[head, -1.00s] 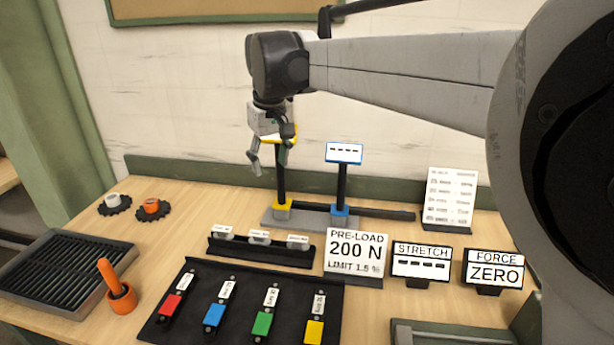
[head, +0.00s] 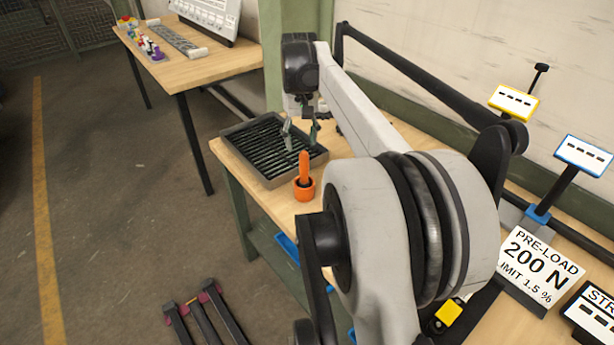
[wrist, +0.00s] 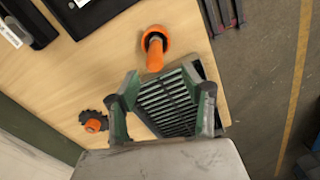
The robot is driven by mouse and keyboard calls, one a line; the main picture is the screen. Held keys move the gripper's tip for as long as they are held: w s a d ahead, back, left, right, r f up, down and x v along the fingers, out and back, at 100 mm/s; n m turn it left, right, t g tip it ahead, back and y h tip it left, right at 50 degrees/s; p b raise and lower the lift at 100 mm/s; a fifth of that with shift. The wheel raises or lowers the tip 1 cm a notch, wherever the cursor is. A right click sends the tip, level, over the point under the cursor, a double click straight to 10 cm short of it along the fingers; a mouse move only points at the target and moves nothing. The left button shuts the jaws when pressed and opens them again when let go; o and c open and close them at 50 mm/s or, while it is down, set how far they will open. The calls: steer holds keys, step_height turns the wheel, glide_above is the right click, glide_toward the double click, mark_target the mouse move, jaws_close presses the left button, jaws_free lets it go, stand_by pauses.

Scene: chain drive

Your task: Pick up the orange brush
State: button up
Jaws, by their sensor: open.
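The orange brush (head: 303,168) stands upright in an orange round cup (head: 304,193) on the wooden table, in front of the black slatted tray. In the wrist view the brush (wrist: 154,55) and its cup (wrist: 158,36) lie above and between the fingertips, apart from them. My gripper (head: 301,138) is open and empty, above the slatted tray, behind and above the brush. Its two green-grey fingers (wrist: 165,85) are spread in the wrist view. The bristle end of the brush is hidden in the cup.
The slatted tray (head: 243,130) lies at the table's left end. A toothed black disc with an orange hub (wrist: 92,122) is on the table. Signs, including the pre-load sign (head: 538,268), stand at right. Another table (head: 205,62) is at the back left.

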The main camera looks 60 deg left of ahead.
mark_target(304, 173)
step_height(304, 173, down, 8)
steer(key=shift+w+r, duration=0.1)
steer(key=shift+r, duration=0.05)
steer(key=shift+w+a+f+p, duration=0.1)
steer(key=shift+w+f+p, duration=0.2)
steer(key=shift+f, duration=1)
steer(key=shift+w+a+f+p, duration=0.1)
steer(key=shift+f+p, duration=0.25)
steer(key=shift+f, duration=0.9)
jaws_close()
